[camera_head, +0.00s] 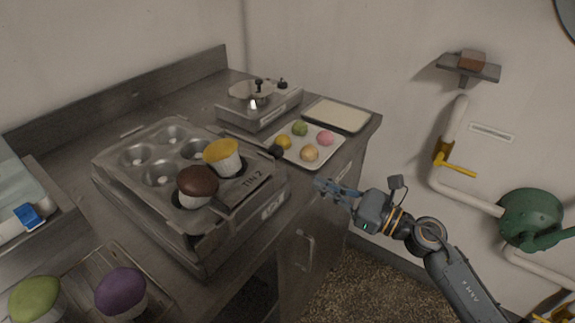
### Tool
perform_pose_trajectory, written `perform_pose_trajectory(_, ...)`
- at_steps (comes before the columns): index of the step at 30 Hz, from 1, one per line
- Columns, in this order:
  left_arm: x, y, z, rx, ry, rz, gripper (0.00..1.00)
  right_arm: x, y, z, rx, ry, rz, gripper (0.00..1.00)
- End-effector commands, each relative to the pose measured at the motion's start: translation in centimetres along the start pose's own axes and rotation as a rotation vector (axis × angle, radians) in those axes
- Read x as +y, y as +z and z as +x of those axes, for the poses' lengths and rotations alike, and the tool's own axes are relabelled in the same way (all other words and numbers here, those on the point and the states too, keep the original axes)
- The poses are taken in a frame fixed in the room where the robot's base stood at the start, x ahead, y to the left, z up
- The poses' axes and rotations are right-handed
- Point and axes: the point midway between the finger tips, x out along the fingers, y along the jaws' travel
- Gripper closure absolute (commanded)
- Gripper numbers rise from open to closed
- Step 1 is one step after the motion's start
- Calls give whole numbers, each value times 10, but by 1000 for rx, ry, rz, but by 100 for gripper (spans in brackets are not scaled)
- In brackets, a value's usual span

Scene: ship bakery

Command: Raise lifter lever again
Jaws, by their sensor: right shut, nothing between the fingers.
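The lifter unit (196,250) is a metal box on the counter that carries a muffin tin (127,178) marked TIN 2. A dark round knob (277,151), apparently the lifter lever's end, stands at the unit's right corner, by the tin's label. A brown-topped muffin (196,187) and a yellow-topped one (222,156) stand high in the tin's right side; several other cups are empty. My right gripper (318,186) is shut and empty, in front of the counter's edge, to the right of and below the knob and apart from it. My left gripper is out of view.
A white tray (341,155) with several coloured balls lies behind the knob, beside a scale-like device (258,104) and a pale flat tray (338,115). A rack (135,262) with green and purple muffins is at the front left.

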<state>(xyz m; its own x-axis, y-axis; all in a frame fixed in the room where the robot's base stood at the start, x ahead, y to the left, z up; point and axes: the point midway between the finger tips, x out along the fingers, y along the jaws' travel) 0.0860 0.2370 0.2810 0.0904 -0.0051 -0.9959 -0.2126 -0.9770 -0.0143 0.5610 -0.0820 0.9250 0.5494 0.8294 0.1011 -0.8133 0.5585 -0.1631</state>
Motion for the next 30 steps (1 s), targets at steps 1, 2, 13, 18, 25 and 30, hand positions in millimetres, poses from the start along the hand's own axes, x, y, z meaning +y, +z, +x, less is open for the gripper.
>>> perform_pose_trajectory(1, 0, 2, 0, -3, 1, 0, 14, 0, 0, 0, 1, -1, 2, 100)
perform_pose_trajectory(2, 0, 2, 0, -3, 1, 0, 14, -1, -1, 0, 1, -2, 2, 100)
perform_pose_trajectory(13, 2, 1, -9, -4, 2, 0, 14, -2, 2, 24, -1, -5, 7, 100)
perform_pose_trajectory(18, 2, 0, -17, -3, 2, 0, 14, -2, 2, 57, -1, -4, 9, 100)
perform_pose_trajectory(25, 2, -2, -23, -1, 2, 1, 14, -2, -1, 90, 1, -5, 9, 100)
perform_pose_trajectory(30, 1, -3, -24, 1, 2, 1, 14, -2, -2, 99, 3, -6, 7, 100)
